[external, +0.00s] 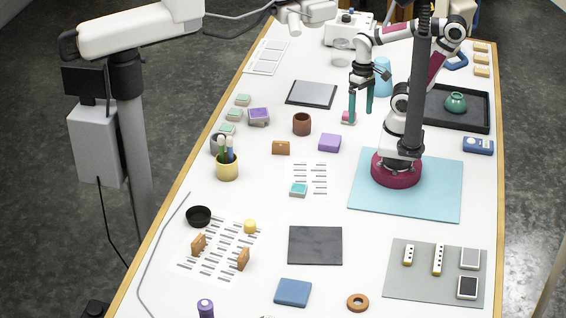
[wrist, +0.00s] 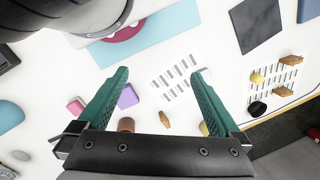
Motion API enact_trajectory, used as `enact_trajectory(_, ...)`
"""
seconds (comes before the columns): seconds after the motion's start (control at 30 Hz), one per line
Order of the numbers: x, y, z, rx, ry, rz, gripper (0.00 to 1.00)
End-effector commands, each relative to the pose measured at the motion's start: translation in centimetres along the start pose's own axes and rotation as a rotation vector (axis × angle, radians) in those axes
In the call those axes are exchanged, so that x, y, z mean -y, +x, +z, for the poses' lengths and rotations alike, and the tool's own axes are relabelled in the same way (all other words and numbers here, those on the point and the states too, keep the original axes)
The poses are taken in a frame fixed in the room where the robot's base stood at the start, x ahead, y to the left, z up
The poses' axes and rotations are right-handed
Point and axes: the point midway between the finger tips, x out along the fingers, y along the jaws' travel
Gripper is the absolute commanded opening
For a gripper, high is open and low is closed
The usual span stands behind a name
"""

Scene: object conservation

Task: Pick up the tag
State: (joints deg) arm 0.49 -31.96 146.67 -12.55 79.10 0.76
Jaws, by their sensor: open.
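I cannot tell for certain which thing is the tag. A small flat brown piece (external: 281,148), the likeliest one, lies on the white table left of the purple block. It also shows in the wrist view (wrist: 164,119), low between the fingers. My gripper (external: 361,112) has teal fingers, spread apart with nothing between them. It hangs over the back middle of the table, right of the brown piece and apart from it. In the wrist view my gripper (wrist: 160,73) is open above the table.
A pink block (external: 347,117) sits close to the left finger. A purple block (external: 330,142), a brown cup (external: 302,124) and a yellow pen cup (external: 227,168) stand around the brown piece. A printed sheet (external: 312,178) lies in front. A black tray (external: 477,112) is at right.

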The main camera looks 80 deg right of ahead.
Motion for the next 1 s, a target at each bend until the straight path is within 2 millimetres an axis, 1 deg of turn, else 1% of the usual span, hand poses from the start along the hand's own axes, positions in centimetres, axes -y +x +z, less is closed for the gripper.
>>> enact_trajectory(0.07, 0.3, -0.3, -1.0, -0.002, 0.039, 0.007, 1.0)
enact_trajectory(0.13, 1.4, -0.9, -4.1, -0.012, 0.159, 0.026, 1.0)
enact_trajectory(0.17, 2.0, -1.1, -6.1, -0.02, 0.234, 0.036, 1.0)
enact_trajectory(0.2, 2.9, -1.1, -9.1, -0.035, 0.342, 0.05, 1.0)
enact_trajectory(0.23, 3.5, -0.9, -11.4, -0.048, 0.424, 0.059, 1.0)
enact_trajectory(0.27, 4.0, -0.6, -13.6, -0.061, 0.504, 0.065, 1.0)
enact_trajectory(0.3, 4.7, 0.1, -16.4, -0.079, 0.604, 0.072, 1.0)
enact_trajectory(0.4, 5.7, 2.4, -22.0, -0.118, 0.806, 0.08, 1.0)
enact_trajectory(0.47, 6.0, 3.5, -24.1, -0.134, 0.886, 0.079, 1.0)
enact_trajectory(0.5, 6.2, 4.0, -25.0, -0.141, 0.922, 0.078, 1.0)
enact_trajectory(0.57, 6.3, 4.3, -25.7, -0.148, 0.951, 0.076, 1.0)
enact_trajectory(0.67, 6.2, 4.7, -25.8, -0.149, 0.959, 0.076, 1.0)
enact_trajectory(0.7, 6.2, 5.2, -25.8, -0.148, 0.959, 0.078, 1.0)
enact_trajectory(0.77, 6.0, 6.6, -25.9, -0.147, 0.958, 0.08, 1.0)
enact_trajectory(0.9, 5.4, 10.8, -26.2, -0.144, 0.957, 0.082, 1.0)
enact_trajectory(1.0, 5.1, 13.1, -26.5, -0.145, 0.957, 0.08, 1.0)
